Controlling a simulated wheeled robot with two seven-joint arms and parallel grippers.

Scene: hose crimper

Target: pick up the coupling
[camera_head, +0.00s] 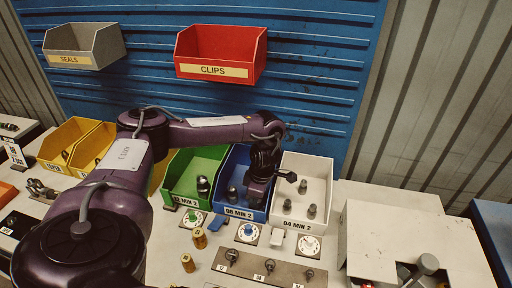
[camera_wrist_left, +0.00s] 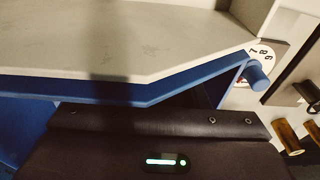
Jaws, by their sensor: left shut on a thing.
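My left gripper (camera_head: 259,193) reaches down into the blue bin (camera_head: 238,211), labelled 08 MIN 2. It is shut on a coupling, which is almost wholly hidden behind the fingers. Another dark coupling (camera_head: 232,193) stands in the blue bin to the left of the gripper. The left wrist view shows the dark gripper body (camera_wrist_left: 165,140) with a green light, close to a blue bin wall (camera_wrist_left: 190,87). The fingertips and the held piece do not show there. My right gripper is in neither view.
A white bin (camera_head: 325,180) with several dark pieces stands right of the blue bin, a green bin (camera_head: 190,172) left. Dials, brass cylinders (camera_head: 199,238) and a dark strip with studs (camera_head: 240,266) lie in front. A pale box-shaped machine (camera_head: 375,240) stands at right.

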